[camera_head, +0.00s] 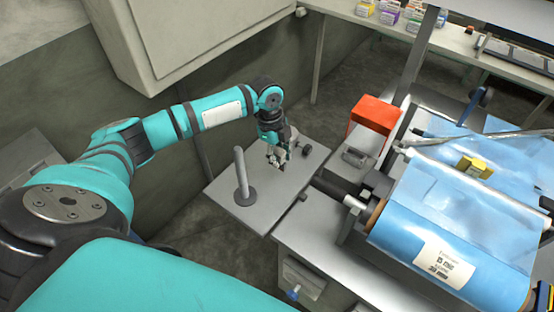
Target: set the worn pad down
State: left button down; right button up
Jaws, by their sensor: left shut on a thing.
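My left gripper (277,161) points down over the grey side table, near its back right part. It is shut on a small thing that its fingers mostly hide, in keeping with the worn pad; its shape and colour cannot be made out. I cannot tell whether it touches the table. The grey side table (268,203) has an upright metal post (241,172) on a round base, left of the gripper. A small dark round part (305,150) lies on the table just right of the gripper. My right gripper is not in view.
A machine with a blue film roll (415,225) stands at the right, with a yellow block (473,166) on the film. An orange-red box (376,114) stands behind the roll's left end. A white cabinet (190,35) hangs behind my arm. The table's front part is clear.

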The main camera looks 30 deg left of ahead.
pick_arm(q)
jog(key=shift+f, duration=1.7)
jog(key=shift+s+f, duration=0.1)
jog(key=shift+f, duration=0.05)
jog(key=c, duration=1.4)
grip_release()
jog(key=o, duration=0.3)
jog(key=shift+o, duration=0.2)
notch_tip(320, 180, up, 12)
jog(key=a, duration=0.2)
jog(key=shift+s, duration=0.15)
jog(key=shift+d, duration=0.1)
